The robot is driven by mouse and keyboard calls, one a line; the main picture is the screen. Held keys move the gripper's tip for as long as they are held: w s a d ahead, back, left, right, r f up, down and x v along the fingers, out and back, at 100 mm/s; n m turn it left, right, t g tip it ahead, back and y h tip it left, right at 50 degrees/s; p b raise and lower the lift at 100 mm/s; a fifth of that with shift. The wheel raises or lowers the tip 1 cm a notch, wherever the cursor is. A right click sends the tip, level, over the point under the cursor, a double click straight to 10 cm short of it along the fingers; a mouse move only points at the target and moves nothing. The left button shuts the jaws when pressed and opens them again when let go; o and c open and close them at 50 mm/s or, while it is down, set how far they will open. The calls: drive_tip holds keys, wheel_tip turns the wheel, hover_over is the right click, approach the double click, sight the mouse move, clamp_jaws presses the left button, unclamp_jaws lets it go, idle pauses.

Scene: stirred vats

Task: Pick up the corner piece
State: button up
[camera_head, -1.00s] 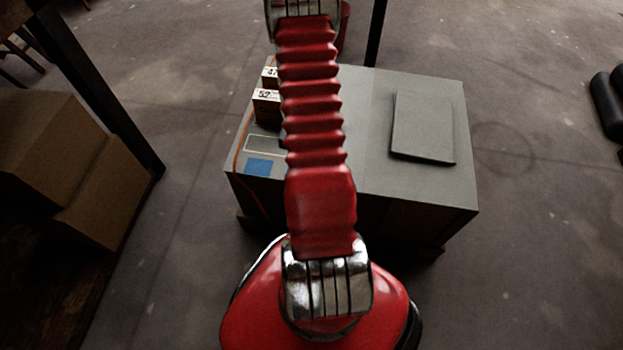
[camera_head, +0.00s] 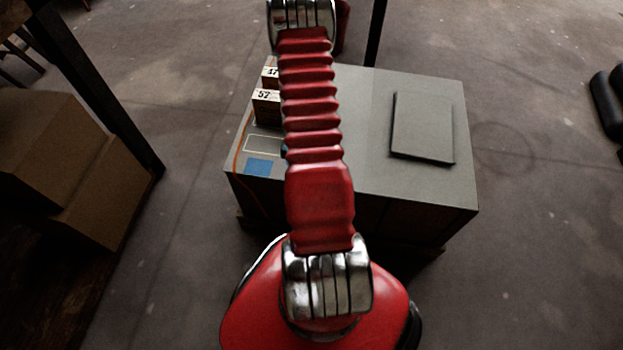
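I cannot make out the corner piece in the head view; my own red arm hides a strip down the middle of the grey-topped crate (camera_head: 375,95). My gripper is not in view; the arm runs up past the top edge of the picture. Two small blocks with number labels stand at the crate top's left side: a nearer block (camera_head: 266,112) and a farther block (camera_head: 270,84), partly behind my arm. A blue square (camera_head: 258,167) and a pale outlined rectangle (camera_head: 262,144) lie on the crate's near left corner.
A flat grey panel (camera_head: 422,127) lies on the crate's right half. Cardboard boxes (camera_head: 60,170) and a dark post (camera_head: 105,95) stand at the left. Another thin post (camera_head: 376,35) rises behind the crate. Dark rounded objects (camera_head: 608,100) lie at the right edge. Floor right of the crate is clear.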

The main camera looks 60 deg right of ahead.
drive_tip(key=shift+c, duration=0.7)
clamp_jaws()
